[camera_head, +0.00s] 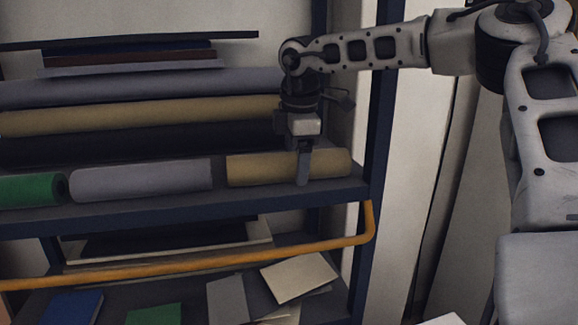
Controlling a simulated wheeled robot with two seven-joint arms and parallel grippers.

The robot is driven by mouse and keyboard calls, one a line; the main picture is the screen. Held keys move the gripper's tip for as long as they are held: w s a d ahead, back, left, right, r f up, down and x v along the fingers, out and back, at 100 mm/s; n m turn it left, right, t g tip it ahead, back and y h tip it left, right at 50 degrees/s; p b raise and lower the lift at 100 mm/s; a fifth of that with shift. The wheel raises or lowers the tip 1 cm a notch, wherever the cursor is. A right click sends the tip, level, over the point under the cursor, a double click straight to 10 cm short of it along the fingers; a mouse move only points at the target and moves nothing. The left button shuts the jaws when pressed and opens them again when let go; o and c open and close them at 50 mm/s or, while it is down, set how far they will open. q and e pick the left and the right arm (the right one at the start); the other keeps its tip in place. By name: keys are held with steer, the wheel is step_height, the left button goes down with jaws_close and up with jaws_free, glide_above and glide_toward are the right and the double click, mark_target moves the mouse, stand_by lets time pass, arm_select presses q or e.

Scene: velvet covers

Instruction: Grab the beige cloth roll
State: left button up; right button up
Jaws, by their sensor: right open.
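The beige cloth roll (262,168) is short and lies on its side at the right end of the dark blue shelf (200,205), near the front edge. My right gripper (303,168) comes down from above, over the right half of this roll. One finger shows in front of the roll; the other finger is hidden. The gripper is open, and the roll rests on the shelf. A longer beige roll (140,116) lies farther back and higher in the stack. My left gripper is not in view.
A grey roll (140,181) and a green roll (28,190) lie left along the front. A black roll (140,146) and a long grey roll (150,87) lie behind. A shelf post (379,130) stands close at right. An orange rail (200,262) runs below, above flat cloth pieces (299,277).

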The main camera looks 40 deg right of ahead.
steer(key=c, duration=1.3)
steer(key=shift+r, duration=0.1)
steer(key=shift+r, duration=0.15)
